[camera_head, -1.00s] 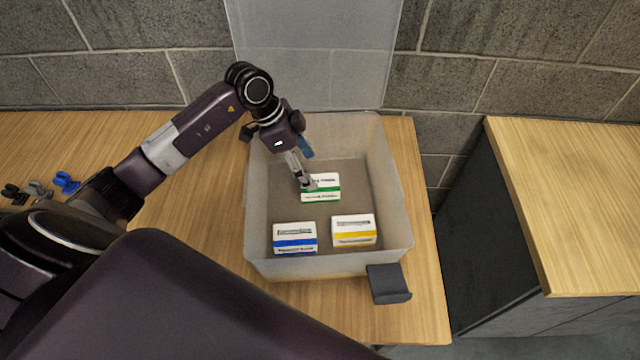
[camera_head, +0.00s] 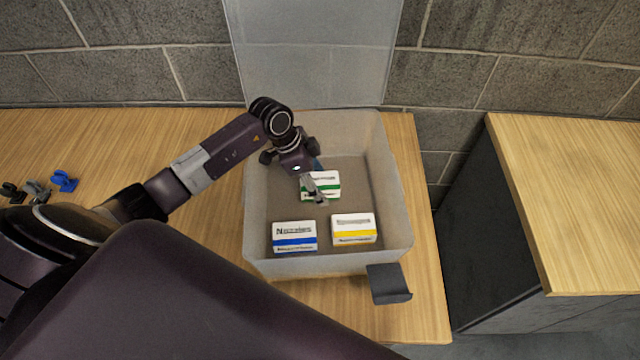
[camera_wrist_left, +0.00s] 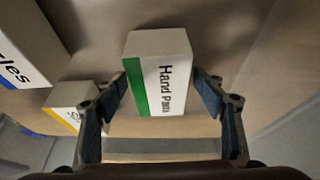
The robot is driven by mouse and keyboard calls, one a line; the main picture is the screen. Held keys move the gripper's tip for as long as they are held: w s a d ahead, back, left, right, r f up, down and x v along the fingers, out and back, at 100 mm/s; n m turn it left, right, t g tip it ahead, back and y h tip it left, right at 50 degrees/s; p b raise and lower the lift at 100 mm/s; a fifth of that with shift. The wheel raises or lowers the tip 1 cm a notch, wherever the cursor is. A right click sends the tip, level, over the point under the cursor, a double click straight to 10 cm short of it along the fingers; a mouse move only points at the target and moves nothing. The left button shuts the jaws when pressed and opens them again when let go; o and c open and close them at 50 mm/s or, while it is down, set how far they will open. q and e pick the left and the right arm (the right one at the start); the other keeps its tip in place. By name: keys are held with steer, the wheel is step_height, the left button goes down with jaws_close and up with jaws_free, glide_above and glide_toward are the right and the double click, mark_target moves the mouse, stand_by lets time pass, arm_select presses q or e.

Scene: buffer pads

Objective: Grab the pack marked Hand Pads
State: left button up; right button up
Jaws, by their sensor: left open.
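The Hand Pads pack (camera_head: 328,180) is a white box with a green stripe, lying in the back part of the open bin. In the left wrist view the pack (camera_wrist_left: 160,75) shows the words "Hand Pa…" on its face. My left gripper (camera_head: 318,196) is over this pack inside the bin. In the wrist view the open left gripper (camera_wrist_left: 165,95) has one finger on each side of the pack, and gaps show between fingers and box. My right gripper is not in view.
A translucent bin (camera_head: 258,190) with its lid raised holds a blue-striped pack (camera_head: 294,236) and a yellow-striped pack (camera_head: 353,229) in front. Small clips (camera_head: 64,181) lie at the left of the wooden table (camera_head: 200,225). A second counter (camera_head: 575,200) stands right.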

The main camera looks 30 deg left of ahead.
arm_select(q)
steer(key=shift+f, duration=0.25)
stand_by(0.6)
steer(key=shift+c, duration=0.2)
steer(key=c, duration=1.3)
